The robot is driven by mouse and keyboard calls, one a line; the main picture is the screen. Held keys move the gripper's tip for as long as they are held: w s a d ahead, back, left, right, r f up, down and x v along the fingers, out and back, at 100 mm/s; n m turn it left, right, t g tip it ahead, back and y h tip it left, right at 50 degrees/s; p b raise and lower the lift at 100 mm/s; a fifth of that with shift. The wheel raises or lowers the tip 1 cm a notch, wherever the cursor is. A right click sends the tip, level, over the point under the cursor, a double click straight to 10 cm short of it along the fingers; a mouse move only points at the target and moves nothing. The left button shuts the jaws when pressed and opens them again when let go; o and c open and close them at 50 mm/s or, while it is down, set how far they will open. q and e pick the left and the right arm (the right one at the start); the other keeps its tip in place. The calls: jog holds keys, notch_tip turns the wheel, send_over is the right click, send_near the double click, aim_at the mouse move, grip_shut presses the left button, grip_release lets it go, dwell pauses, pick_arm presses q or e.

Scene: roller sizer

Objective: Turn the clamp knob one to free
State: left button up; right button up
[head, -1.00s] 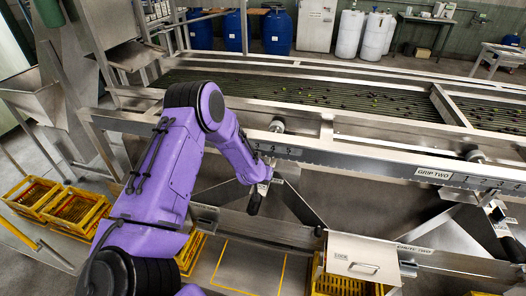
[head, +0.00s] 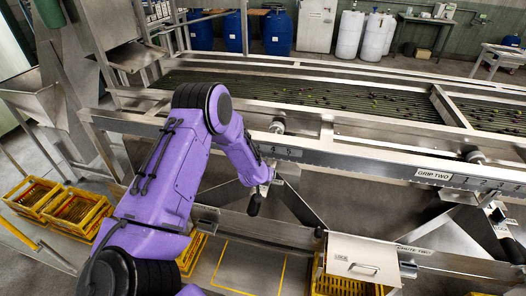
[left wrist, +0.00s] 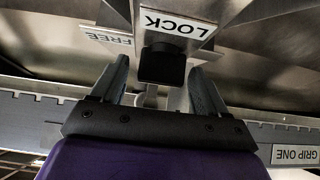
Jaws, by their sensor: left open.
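The clamp knob one (left wrist: 162,66) is a black block-shaped knob in the left wrist view. It stands between the two fingers of my left gripper (left wrist: 159,72), which is open, with a gap showing on either side. A LOCK plate (left wrist: 178,24) lies just behind the knob, and a FREE plate (left wrist: 106,40) lies to its left; both read upside down. In the head view my left gripper (head: 266,182) is at the machine's front, below the rail. The knob cannot be told clearly there from the dark parts at the arm's end.
A toothed rail (head: 350,160) runs along the machine's front; the GRIP ONE label (left wrist: 295,155) is on it in the left wrist view. Sloped metal plates (head: 300,205) lie close beside the gripper. A lidded box (head: 362,258) and yellow crates (head: 75,208) stand lower down.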

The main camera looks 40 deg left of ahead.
pick_arm(q)
jog(key=b+v, duration=0.1)
jog(key=v, duration=0.9)
jog(key=shift+r+b, duration=0.15)
jog(key=shift+b, duration=0.2)
jog(key=shift+s, duration=0.15)
jog(key=shift+d, duration=0.15)
